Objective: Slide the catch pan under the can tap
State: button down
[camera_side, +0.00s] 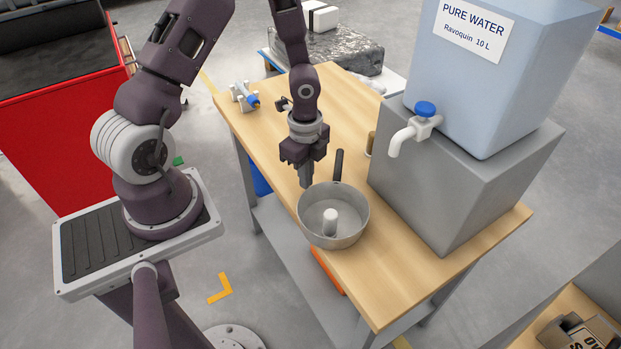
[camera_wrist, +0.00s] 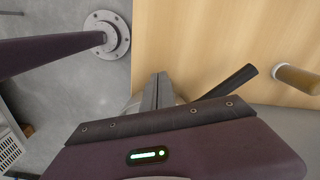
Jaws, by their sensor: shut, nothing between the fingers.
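The catch pan (camera_side: 345,241) is a round grey metal pan near the table's left edge, with a dark handle (camera_side: 339,166) pointing to the back. A white upright cylinder (camera_side: 330,223) stands inside it. The white can tap (camera_side: 402,139) with a blue knob sticks out from the water can (camera_side: 490,85), to the right of the pan and higher. My gripper (camera_side: 305,181) is shut and empty, pointing down just behind the pan's left rim, left of the handle. I cannot tell whether it touches the pan. In the wrist view, my fingertips (camera_wrist: 161,80) show left of the handle (camera_wrist: 228,84); my gripper hides most of the pan.
The can stands on a grey block (camera_side: 425,190) at the table's right. A small brown-and-white cylinder (camera_side: 371,143) stands beside the block, and also shows in the wrist view (camera_wrist: 297,78). A blue-and-white fitting (camera_side: 245,97) lies at the back left. Bare wood (camera_side: 400,275) lies before the block.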

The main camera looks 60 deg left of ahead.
aim_at(336, 195)
jog(key=shift+w+d, duration=0.25)
jog(key=shift+d, duration=0.35)
jog(key=shift+d, duration=0.1)
jog(key=d, duration=0.2)
jog(key=w+d, duration=0.1)
jog(key=d, duration=0.1)
jog(key=w+d, duration=0.1)
jog(key=d, duration=0.1)
jog(key=shift+w+d, duration=0.25)
